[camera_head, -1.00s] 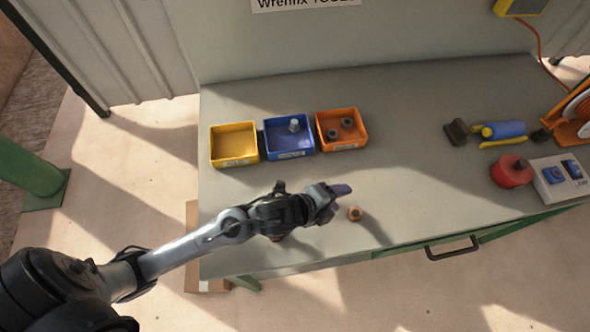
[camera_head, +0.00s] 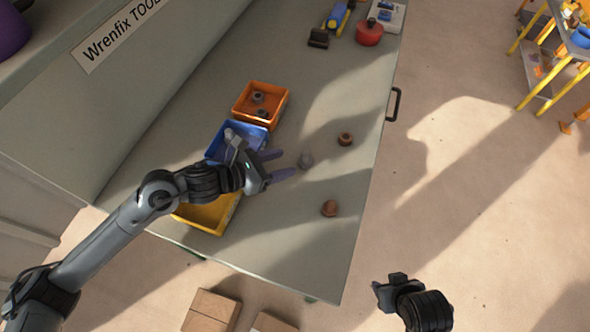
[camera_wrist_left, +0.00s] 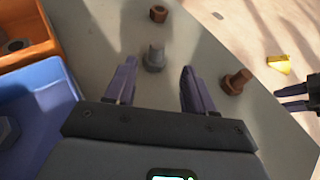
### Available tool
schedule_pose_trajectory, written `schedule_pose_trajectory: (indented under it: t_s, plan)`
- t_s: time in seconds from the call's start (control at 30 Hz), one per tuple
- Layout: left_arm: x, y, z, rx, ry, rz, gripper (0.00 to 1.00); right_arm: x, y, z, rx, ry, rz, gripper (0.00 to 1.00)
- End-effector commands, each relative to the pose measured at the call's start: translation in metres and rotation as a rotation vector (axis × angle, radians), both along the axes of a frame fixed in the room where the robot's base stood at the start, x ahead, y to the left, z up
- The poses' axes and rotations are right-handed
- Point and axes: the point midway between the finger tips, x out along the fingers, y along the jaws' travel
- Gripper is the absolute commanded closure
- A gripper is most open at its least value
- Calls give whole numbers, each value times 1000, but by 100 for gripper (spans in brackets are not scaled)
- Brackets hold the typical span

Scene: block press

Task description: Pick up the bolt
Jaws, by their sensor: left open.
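A grey bolt (camera_head: 305,160) stands head-down on the bench, just off my left gripper's fingertips. In the left wrist view the grey bolt (camera_wrist_left: 154,58) shows between and a little beyond the fingers. My left gripper (camera_head: 289,162) is open and empty, as the left wrist view also shows (camera_wrist_left: 158,68). My right gripper (camera_head: 386,292) is beyond the bench edge, too small to read.
A rusty nut (camera_head: 345,139) lies near the bench edge. An orange bin (camera_head: 283,108) with nuts, a blue bin (camera_head: 213,150) and a yellow bin (camera_head: 222,222) stand in a row, the latter two partly behind my left arm. The bench (camera_head: 300,255) is clear toward its near corner.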

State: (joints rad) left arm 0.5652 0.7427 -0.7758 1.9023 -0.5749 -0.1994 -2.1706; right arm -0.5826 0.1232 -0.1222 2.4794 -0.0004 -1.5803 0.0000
Motion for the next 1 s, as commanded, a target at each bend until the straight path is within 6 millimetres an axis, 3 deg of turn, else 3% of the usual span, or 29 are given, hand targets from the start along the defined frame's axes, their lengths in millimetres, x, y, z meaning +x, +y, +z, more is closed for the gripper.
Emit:
schedule_pose_trajectory:
  t_s: [0.3, 1.0]
  plan:
    - [22, -31, -16, 5, -7, -7, 46, 3, -2, -3, -3, -7, -4, 57]
    - [55, -74, -44, 4, -7, -7, 46, 1, 0, -11, 4, -5, -5, 57]
